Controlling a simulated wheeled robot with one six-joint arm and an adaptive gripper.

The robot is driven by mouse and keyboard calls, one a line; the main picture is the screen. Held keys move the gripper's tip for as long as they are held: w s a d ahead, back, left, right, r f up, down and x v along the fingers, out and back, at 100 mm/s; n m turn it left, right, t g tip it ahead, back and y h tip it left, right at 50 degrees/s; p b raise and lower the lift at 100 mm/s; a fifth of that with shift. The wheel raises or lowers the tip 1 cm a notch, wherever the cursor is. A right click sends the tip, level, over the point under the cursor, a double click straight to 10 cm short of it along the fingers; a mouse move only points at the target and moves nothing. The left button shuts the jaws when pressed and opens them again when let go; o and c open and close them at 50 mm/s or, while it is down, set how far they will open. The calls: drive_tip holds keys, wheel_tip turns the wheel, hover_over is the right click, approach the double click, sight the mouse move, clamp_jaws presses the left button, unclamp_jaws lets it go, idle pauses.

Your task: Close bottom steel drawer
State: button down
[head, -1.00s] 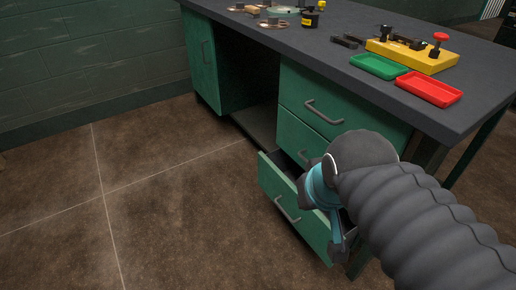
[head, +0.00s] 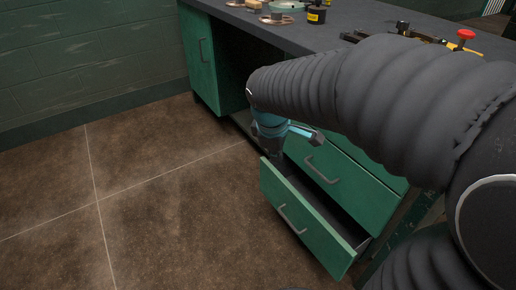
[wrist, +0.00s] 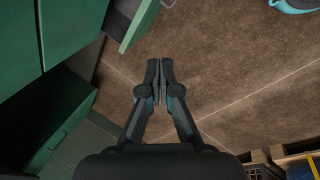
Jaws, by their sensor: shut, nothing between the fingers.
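The bottom steel drawer (head: 298,222) is green with a grey bar handle (head: 291,218). It stands pulled out from the desk, and its dark inside shows behind the front panel. In the wrist view the drawer front (wrist: 138,25) is at the upper left. My gripper (wrist: 160,72) is shut and empty, its fingertips just below and right of the drawer front's near end, with no clear contact. In the head view my arm reaches across the desk, and the wrist is by the drawer's left end; the fingertips are hard to make out there.
The drawer above (head: 325,175) is shut. The green cupboard (head: 199,55) is at the left of the desk, with an open knee space beside it. The dark desktop (head: 345,17) holds small parts. The brown floor (head: 180,220) before the drawer is clear.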

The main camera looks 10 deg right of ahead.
drive_tip(key=w+a+f+n+g+h+b, duration=0.1)
drive_tip(key=w+a+f+n, duration=0.2)
drive_tip(key=w+f+n, duration=0.4)
drive_tip(key=w+a+f+n+h+b, duration=0.1)
drive_tip(key=w+a+f+n, duration=0.1)
drive_tip(key=w+f+n, duration=0.35)
drive_tip(key=w+d+f+m+b, duration=0.1)
drive_tip(key=w+d+f, duration=0.2)
drive_tip(key=f, duration=0.9)
drive_tip(key=shift+d+m+b, duration=0.35)
drive_tip(key=shift+d+b, duration=0.05)
drive_tip(key=shift+d, duration=1.45)
drive_tip(key=shift+w, duration=0.1)
